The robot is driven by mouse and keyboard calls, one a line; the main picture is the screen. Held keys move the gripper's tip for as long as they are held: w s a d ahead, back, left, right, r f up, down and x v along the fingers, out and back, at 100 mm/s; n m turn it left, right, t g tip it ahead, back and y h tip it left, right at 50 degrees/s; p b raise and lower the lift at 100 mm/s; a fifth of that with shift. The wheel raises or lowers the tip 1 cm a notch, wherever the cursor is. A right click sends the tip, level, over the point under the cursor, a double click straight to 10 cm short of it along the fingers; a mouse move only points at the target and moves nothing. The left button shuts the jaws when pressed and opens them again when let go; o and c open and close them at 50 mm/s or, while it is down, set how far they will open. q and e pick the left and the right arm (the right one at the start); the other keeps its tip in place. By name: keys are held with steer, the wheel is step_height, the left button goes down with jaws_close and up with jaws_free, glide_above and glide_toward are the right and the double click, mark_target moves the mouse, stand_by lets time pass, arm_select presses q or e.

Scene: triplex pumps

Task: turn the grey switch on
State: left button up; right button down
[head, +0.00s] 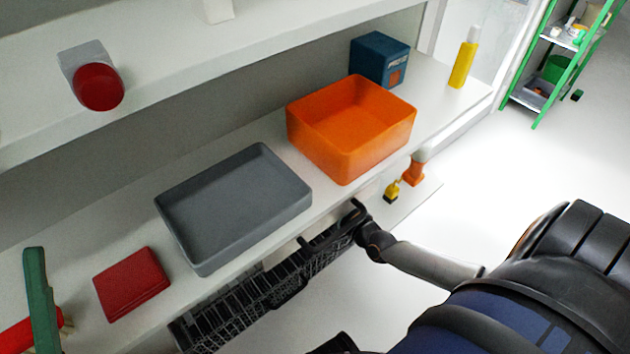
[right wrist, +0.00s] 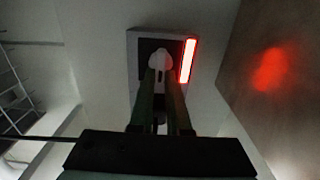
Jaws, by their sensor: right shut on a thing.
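In the right wrist view a grey switch (right wrist: 160,60), a pale rotary knob, stands on a dark plate in a light grey wall box. A red lamp strip (right wrist: 187,60) on the right side of the box is lit. My right gripper (right wrist: 161,78) has its two dark green fingers on either side of the knob's lower part and is shut on it. The fingers hide part of the knob and the lower box. The switch does not show in the head view, and neither of my grippers can be made out there.
In the head view a white shelf holds a grey tray (head: 290,210), an orange bin (head: 350,155), a blue box (head: 378,60), a yellow bottle (head: 463,62) and a red box (head: 131,284). A black basket (head: 240,310) is below. A brown panel (right wrist: 275,80) stands right of the switch.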

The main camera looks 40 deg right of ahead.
steer(key=c, duration=0.9)
jaws_free()
steer(key=s+p, duration=0.1)
steer(key=s, duration=0.7)
steer(key=s+d+p, duration=0.1)
steer(key=s, duration=0.3)
steer(key=shift+s+p, duration=0.25)
steer(key=shift+p, duration=0.1)
